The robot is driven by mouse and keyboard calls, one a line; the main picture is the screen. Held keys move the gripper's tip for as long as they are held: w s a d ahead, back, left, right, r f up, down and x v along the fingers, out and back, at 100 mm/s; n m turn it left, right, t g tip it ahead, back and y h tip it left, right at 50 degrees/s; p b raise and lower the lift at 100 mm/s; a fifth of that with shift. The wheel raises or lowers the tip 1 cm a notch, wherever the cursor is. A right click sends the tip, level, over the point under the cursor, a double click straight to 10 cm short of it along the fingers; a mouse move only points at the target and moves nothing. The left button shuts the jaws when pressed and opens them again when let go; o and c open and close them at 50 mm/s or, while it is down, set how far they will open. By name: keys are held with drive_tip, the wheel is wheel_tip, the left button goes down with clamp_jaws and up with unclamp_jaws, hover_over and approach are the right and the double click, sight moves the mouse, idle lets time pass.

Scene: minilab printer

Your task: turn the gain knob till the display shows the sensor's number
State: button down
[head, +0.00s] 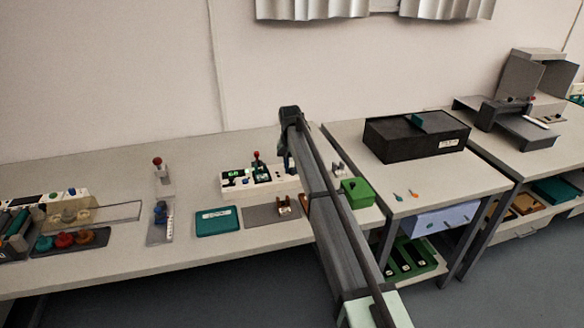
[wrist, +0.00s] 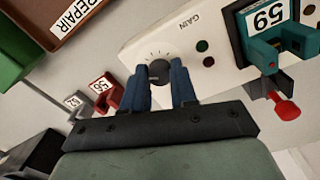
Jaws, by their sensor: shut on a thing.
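The grey gain knob (wrist: 159,70) sits on the white panel (wrist: 140,42), beside tick marks and the word GAIN in the wrist view. My gripper (wrist: 160,72) is shut on the knob, with one blue finger on each side. A teal block with a white label reading 59 (wrist: 266,17) sits in a dark holder on the same panel.
A red block labelled 56 (wrist: 107,86) and a grey one labelled 52 (wrist: 73,103) stand near the panel. A brown REPAIR tray (wrist: 60,35) and green bin (head: 357,191) are close by. A red-topped lever (wrist: 284,107) stands beside the teal block.

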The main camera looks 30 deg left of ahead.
drive_tip(key=shift+n, duration=0.4)
drive_tip(key=n, duration=1.2)
drive_tip(key=shift+n, duration=0.4)
drive_tip(key=shift+n+y, duration=0.3)
drive_tip(key=shift+n, duration=1.6)
drive_tip(key=c, duration=0.9)
unclamp_jaws()
